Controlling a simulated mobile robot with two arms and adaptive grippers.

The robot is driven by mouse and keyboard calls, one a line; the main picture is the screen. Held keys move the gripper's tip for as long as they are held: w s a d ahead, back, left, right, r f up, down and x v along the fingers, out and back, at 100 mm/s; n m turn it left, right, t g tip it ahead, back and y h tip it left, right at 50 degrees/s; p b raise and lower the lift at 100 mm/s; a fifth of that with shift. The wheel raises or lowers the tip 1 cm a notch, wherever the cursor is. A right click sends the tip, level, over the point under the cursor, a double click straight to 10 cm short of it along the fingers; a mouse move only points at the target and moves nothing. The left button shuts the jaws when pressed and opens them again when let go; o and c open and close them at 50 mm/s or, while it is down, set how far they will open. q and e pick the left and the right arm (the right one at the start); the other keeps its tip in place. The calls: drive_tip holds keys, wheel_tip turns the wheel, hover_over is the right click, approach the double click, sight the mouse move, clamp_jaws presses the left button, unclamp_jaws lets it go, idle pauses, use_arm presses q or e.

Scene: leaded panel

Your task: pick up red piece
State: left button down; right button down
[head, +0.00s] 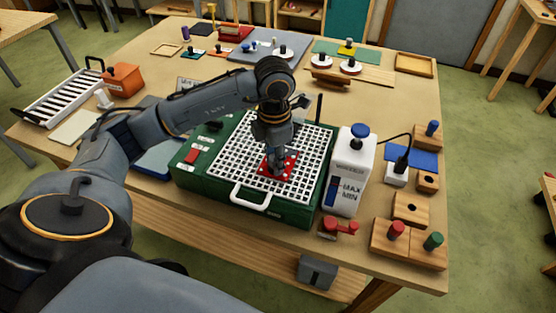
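A flat red piece (290,168) lies on the white grid (237,155) of a green case, near the grid's front. My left gripper (277,165) points straight down over the middle of the red piece, its fingertips at or just above the piece. The gripper covers the centre of the piece, so I cannot tell whether the fingers are apart or closed on something there. My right gripper is not in view.
The green case (193,184) has a white front handle (250,196). A white bottle (347,178) with a blue cap stands close to its right. Wooden blocks with coloured knobs (410,244) and a red clamp-like item (340,228) lie at the front right. Several trays and panels fill the far side.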

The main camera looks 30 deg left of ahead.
use_arm(q)
drive_tip(key=shift+r, duration=0.1)
drive_tip(key=shift+r+b, duration=0.55)
drive_tip(key=shift+b, duration=0.1)
drive_tip(key=r, duration=0.1)
drive_tip(key=s+r+b, duration=0.1)
drive_tip(key=r, duration=0.1)
drive_tip(key=s+r+b, duration=0.2)
drive_tip(key=s+r, duration=0.6)
drive_tip(key=s, duration=0.5)
drive_tip(key=shift+a+r, duration=0.2)
drive_tip(key=shift+r, duration=0.15)
